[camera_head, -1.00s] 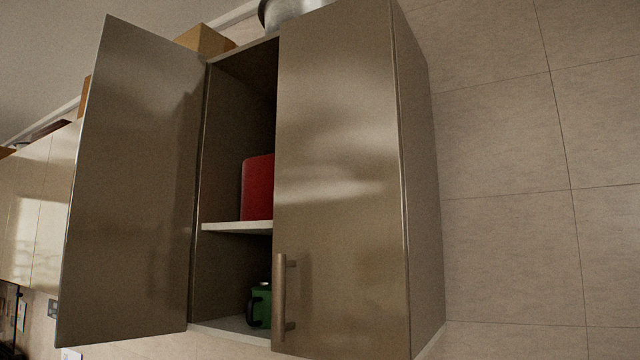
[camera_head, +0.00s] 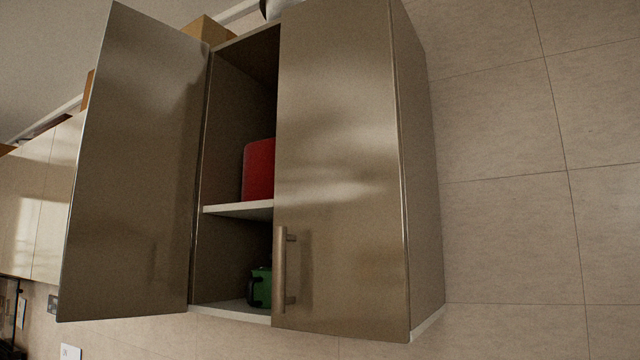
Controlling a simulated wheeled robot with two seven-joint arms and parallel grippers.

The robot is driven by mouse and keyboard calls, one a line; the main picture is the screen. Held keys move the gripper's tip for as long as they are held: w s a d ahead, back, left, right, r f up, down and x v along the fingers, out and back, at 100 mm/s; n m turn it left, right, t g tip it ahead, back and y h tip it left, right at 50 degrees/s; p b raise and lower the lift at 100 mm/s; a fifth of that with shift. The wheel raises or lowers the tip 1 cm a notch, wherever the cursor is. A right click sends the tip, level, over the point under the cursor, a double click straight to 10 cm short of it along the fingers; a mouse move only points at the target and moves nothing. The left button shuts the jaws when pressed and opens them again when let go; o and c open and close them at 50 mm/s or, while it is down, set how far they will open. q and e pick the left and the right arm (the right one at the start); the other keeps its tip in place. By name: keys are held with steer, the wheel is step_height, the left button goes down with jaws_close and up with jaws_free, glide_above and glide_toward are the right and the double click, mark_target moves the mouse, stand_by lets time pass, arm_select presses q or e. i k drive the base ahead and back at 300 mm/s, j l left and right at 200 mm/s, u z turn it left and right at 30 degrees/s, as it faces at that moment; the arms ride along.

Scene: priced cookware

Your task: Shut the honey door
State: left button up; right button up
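A wall cabinet with two brownish, glossy doors fills the middle of the head view. Its left door (camera_head: 135,170) stands wide open, swung out to the left. Its right door (camera_head: 340,170) looks shut, or nearly so, and has a vertical bar handle (camera_head: 280,268) near its lower left edge. Through the open left side I see a shelf (camera_head: 238,209) with a red object (camera_head: 258,169) on it. A green object with a dark handle (camera_head: 261,287) stands on the cabinet floor. Neither of my grippers is in view.
Boxes (camera_head: 206,31) and part of a metal pot (camera_head: 272,9) sit on top of the cabinet. Pale cabinets (camera_head: 36,205) stand at the far left. The tiled wall (camera_head: 510,170) to the right is bare.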

mark_target(126, 253)
steer(key=j+z, duration=0.35)
steer(key=j, duration=0.5)
steer(key=j+z, duration=0.3)
steer(key=j, duration=0.6)
steer(key=k+j+z, duration=0.1)
steer(key=j+z, duration=0.25)
steer(key=j, duration=0.5)
